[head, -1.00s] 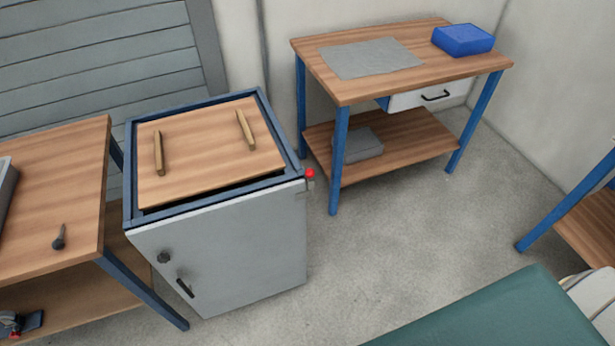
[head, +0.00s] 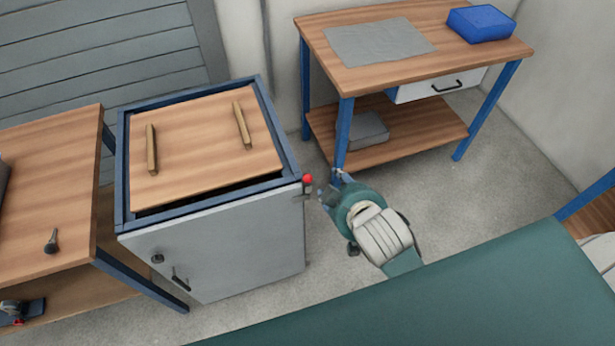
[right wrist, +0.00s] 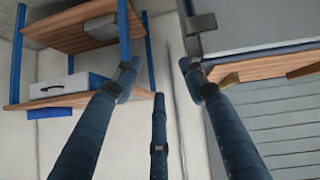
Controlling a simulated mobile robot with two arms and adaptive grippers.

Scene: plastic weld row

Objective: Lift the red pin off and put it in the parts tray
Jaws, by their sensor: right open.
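The red pin (head: 308,180) stands at the top right front corner of the grey cabinet (head: 225,245), at a small metal bracket (head: 307,193). My right gripper (head: 328,187) is just right of the pin in the head view, open and apart from it. In the right wrist view its spread fingers (right wrist: 158,78) hold nothing; a grey bracket (right wrist: 201,22) shows beyond them, but I cannot make out the pin there. A grey tray-like thing (head: 3,180) on the left bench is cut off by the picture edge; I cannot tell whether it is the parts tray. My left gripper is out of view.
The cabinet's wooden lid (head: 200,145) has two bar handles. A dark knob-like tool (head: 52,241) lies on the left bench (head: 60,190). The back bench (head: 400,80) carries a grey mat (head: 378,42) and a blue box (head: 480,24). Floor shows between cabinet and back bench.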

